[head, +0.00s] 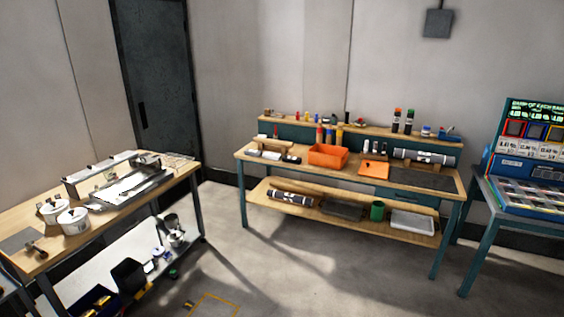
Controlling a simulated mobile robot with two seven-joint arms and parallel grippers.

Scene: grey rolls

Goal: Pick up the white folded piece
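I cannot make out a piece that is clearly white and folded; things are small at this distance. On the left wooden table (28,210), a pale, flat piece (128,186) lies in or on a grey metal device, and its shape is unclear. Two white round containers stand near that table's front, a larger one (74,221) and a smaller one (52,209). A white shallow tray (412,222) sits on the lower shelf of the far workbench. Neither of my grippers is in view.
The far workbench (440,193) holds an orange bin (328,156), an orange sheet (374,170), a dark mat (424,179) and several bottles. A blue display stand (528,172) is at the right. Dark bins (128,275) stand low at left. The floor (300,262) between is open.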

